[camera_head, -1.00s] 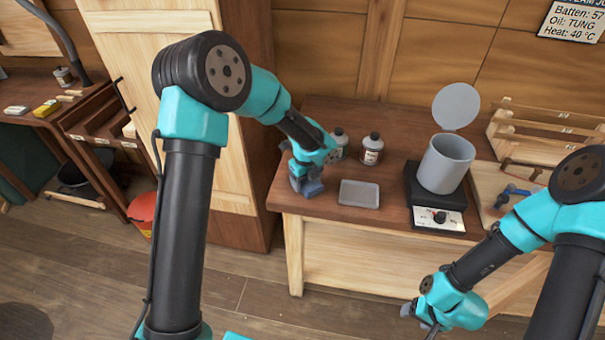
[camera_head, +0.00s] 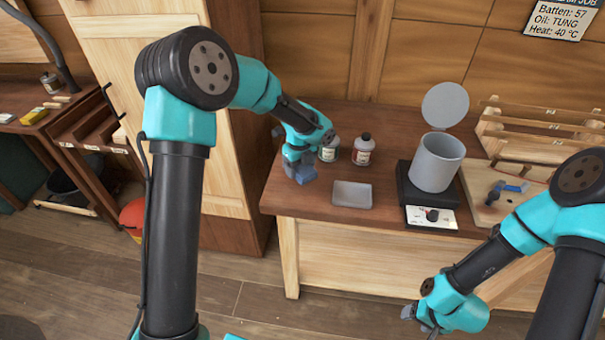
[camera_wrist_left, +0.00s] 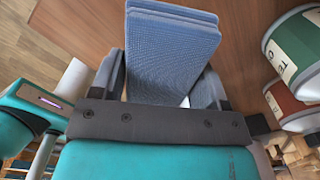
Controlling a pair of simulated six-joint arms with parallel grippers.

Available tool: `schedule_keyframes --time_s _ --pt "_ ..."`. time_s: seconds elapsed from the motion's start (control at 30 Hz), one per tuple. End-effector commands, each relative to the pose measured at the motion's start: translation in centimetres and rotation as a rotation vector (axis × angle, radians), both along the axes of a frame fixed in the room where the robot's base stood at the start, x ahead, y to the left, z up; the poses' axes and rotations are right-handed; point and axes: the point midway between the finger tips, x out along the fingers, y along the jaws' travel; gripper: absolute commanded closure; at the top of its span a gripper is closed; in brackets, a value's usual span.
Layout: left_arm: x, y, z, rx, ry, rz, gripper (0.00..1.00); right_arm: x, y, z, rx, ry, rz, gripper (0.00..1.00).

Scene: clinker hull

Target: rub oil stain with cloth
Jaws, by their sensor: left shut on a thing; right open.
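My left gripper (camera_head: 300,172) is low over the left end of the wooden bench. In the left wrist view it is shut on a folded blue cloth (camera_wrist_left: 170,60), which sticks out beyond the fingers over the brown bench top. The cloth (camera_head: 308,174) shows only in small part in the head view. I cannot tell whether it touches the wood. No oil stain can be made out; the gripper and cloth may cover it. My right gripper (camera_head: 408,312) is open and empty, in front of the bench and low down.
Two labelled bottles, one green (camera_head: 329,150) and one red (camera_head: 363,149), stand close right of the left gripper. A grey tray (camera_head: 352,194) lies nearer the front edge. A hotplate (camera_head: 432,217) with an open grey pot (camera_head: 436,162) stands further right, beside a wooden rack (camera_head: 540,130).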

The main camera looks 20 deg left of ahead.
Motion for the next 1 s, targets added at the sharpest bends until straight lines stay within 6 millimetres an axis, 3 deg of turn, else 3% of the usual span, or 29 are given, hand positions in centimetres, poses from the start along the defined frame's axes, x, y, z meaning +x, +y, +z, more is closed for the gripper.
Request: schedule_keyframes --time_s 0.43,1.0 --pt "-0.3 0.9 3.6 0.000 0.000 0.014 0.57 0.0 0.0 0.0 0.000 0.000 0.000 0.36" --pt "-0.4 0.9 3.9 0.001 0.001 0.015 0.57 0.0 0.0 0.0 0.000 0.000 0.000 0.36"
